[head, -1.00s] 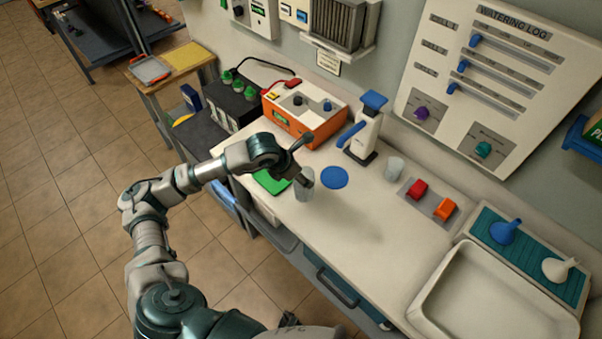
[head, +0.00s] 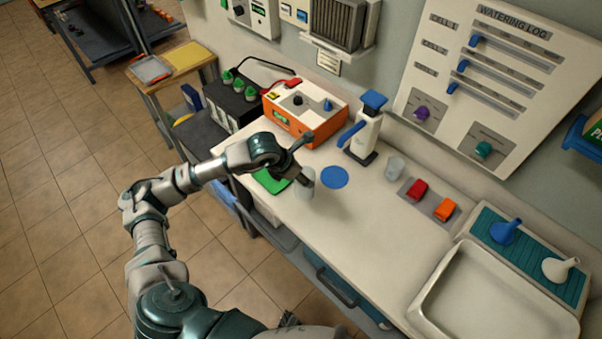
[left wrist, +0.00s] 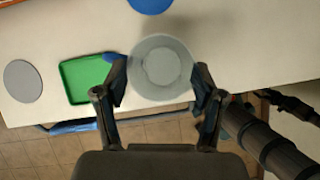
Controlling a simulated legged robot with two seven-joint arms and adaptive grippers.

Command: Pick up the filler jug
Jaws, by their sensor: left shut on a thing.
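The filler jug, a grey translucent cup-shaped vessel (head: 304,191), is upright at the front part of the white counter, left of the middle. In the left wrist view I look down into its round open mouth (left wrist: 161,68). My left gripper (head: 308,178) is shut on it, with one finger on each side of its wall, as the left wrist view (left wrist: 160,90) shows. The fingers hide part of the jug in the head view. I cannot tell whether its base touches the counter. My right gripper is not in view.
Beside the jug are a blue disc (head: 334,177) and a green tray (head: 270,181). Behind stand a white dispenser with blue lever (head: 366,138), a small clear cup (head: 395,168) and an orange box (head: 305,112). A sink (head: 480,300) is at right.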

